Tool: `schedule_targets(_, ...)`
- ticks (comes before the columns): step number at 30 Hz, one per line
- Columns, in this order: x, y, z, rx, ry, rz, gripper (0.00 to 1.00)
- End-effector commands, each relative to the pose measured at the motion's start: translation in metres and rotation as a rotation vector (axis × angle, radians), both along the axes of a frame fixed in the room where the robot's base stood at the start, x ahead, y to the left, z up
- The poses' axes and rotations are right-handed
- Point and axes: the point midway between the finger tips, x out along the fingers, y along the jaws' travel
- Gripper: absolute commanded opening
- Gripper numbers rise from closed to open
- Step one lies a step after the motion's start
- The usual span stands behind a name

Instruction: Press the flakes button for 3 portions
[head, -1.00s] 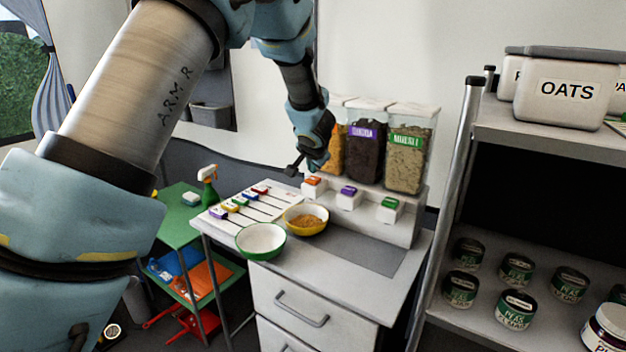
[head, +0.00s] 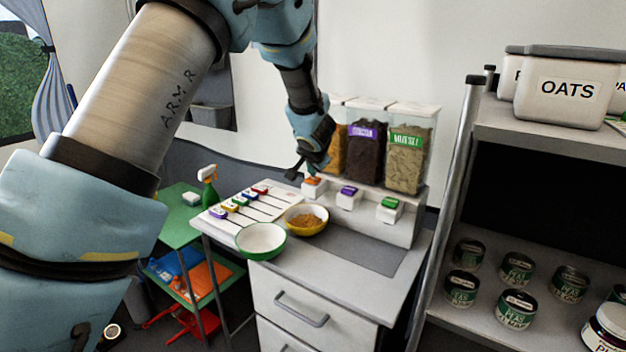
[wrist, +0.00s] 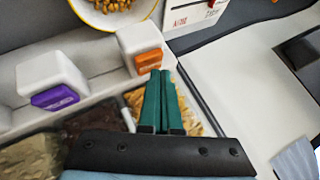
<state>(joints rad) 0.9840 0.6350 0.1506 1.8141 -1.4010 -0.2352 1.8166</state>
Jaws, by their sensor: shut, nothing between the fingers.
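The cereal dispenser (head: 408,228) stands at the back of the counter with three clear bins. The left bin (head: 338,150) holds orange-yellow flakes; my arm partly covers it and its label is hidden. Its orange button (head: 313,181) sits on a white spout block and also shows in the wrist view (wrist: 150,61). My gripper (head: 293,174) is shut and empty, just left of this button. In the wrist view its teal fingertips (wrist: 160,73) are right by the orange button; I cannot tell whether they touch. A yellow bowl (head: 320,229) with brown-orange cereal stands in front of the orange spout.
The purple button (head: 349,190) and green button (head: 390,203) are to the right. A green bowl (head: 246,251) with a white, empty inside is at the counter's front. A white board (head: 225,215) with colored tags lies left. A shelf (head: 500,130) stands right.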

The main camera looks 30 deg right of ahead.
Motion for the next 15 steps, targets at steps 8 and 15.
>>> schedule_targets(8, 0.0000, 0.0002, -0.0038, 0.001, 0.000, 0.001, 0.00)
schedule_targets(15, 0.0000, 0.0002, -0.0067, 0.001, 0.000, 0.001, 0.00)
